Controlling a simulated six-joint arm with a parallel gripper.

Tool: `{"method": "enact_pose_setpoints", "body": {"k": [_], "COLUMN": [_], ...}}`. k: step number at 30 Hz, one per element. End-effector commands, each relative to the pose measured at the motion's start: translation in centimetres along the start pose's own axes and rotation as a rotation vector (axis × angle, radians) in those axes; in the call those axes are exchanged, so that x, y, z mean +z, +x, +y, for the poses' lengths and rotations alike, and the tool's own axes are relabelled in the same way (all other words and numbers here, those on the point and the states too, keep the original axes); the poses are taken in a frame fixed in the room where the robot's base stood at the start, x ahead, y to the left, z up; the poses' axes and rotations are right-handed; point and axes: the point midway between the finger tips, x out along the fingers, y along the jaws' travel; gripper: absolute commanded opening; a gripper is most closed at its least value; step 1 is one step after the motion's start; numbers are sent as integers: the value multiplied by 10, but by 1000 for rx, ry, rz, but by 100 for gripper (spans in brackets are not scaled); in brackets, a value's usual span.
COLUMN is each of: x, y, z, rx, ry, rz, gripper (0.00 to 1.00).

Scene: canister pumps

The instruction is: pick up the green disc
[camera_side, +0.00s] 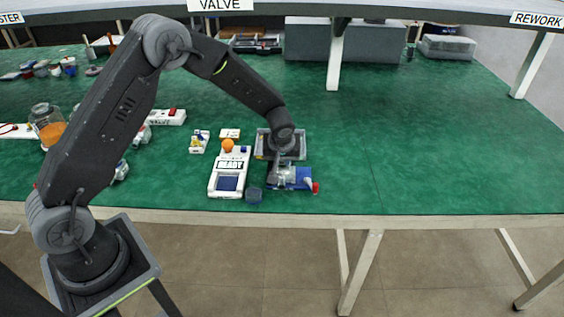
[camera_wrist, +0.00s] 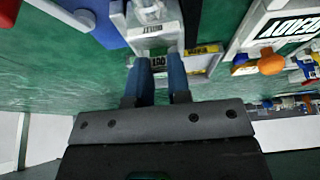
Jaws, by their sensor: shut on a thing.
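I cannot make out a green disc in either view. In the side view my arm reaches over the green table to the blue and grey fixture (camera_side: 290,179), with the gripper low at it. In the wrist view my gripper (camera_wrist: 160,62) has two blue fingers a short gap apart, in front of a pale block with small printed labels (camera_wrist: 155,28). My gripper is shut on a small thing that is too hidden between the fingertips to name. A red-ended part (camera_side: 315,188) sticks out at the fixture's right.
A white unit marked READY (camera_side: 228,183) with an orange knob (camera_side: 228,145) stands left of the fixture. A clear grey tray (camera_side: 264,136) lies behind it. The table at right (camera_side: 440,150) is clear.

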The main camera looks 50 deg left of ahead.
Motion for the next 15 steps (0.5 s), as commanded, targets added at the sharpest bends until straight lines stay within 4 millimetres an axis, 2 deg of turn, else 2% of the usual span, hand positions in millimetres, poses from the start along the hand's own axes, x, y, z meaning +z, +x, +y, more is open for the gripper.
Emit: {"method": "enact_pose_setpoints", "body": {"k": [5,9,15], "x": [-7,-16,-33], "y": [-16,-38,-55], "z": [0,0,-41], "rx": [2,1,-1], "ry": [-2,-3,-8], "rz": [2,3,2], "gripper": [0,0,0]}}
